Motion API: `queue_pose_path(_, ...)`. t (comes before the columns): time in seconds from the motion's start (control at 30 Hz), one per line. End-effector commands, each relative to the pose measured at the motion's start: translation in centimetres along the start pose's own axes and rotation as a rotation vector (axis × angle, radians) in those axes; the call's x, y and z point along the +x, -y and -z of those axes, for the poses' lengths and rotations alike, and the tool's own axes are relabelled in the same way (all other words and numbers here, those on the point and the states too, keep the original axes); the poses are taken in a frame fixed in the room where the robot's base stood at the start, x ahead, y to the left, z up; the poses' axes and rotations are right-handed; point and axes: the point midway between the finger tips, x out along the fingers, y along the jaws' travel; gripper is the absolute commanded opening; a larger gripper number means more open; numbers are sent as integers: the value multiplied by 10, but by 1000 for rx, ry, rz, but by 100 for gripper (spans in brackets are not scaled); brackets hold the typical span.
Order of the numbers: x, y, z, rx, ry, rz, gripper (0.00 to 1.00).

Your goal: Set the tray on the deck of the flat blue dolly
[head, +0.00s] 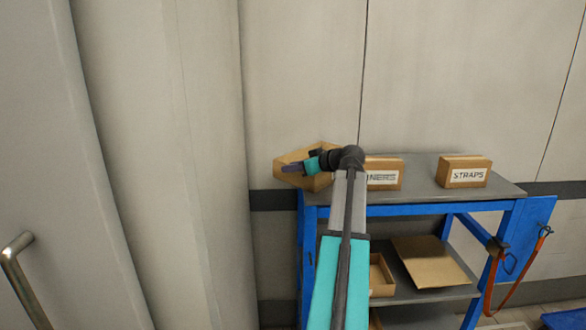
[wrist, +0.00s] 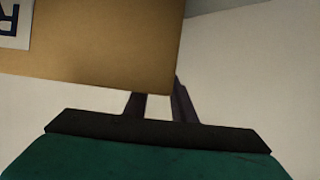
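The tray (head: 306,183) is an open tan cardboard box at the left end of the workbench top. It looks tilted and reaches past the bench's left edge. My gripper (head: 291,168) lies across its near side, fingers pointing left. In the wrist view a tan cardboard face with part of a white label (wrist: 80,45) fills the upper left. The dark fingers of my gripper (wrist: 160,102) meet its lower right corner, with a narrow gap between them. Their tips are partly hidden, so a grip is unclear. A flat blue surface (head: 566,319), possibly the dolly, is cut off at the lower right.
The blue workbench (head: 420,209) has a grey top with a box ending in "NERS" (head: 384,174) and a "STRAPS" box (head: 464,172). Cardboard (head: 432,262) lies on its lower shelf. Orange straps (head: 512,292) hang at its right. A metal handle (head: 22,280) is at far left.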

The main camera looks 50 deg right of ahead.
Motion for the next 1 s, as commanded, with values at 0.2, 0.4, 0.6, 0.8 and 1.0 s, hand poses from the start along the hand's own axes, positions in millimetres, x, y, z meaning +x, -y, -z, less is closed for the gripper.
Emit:
queue_pose_path(0.2, 0, 0, 0, 0, 0, 0, 23)
queue_pose_path(0.4, -2, 0, 3, 0, 0, -1, 23)
queue_pose_path(0.6, -21, -1, 0, 0, -1, -3, 23)
queue_pose_path(0.8, -53, -1, -1, 0, -1, -3, 23)
queue_pose_path(1.0, -85, -1, 0, -1, -1, -4, 23)
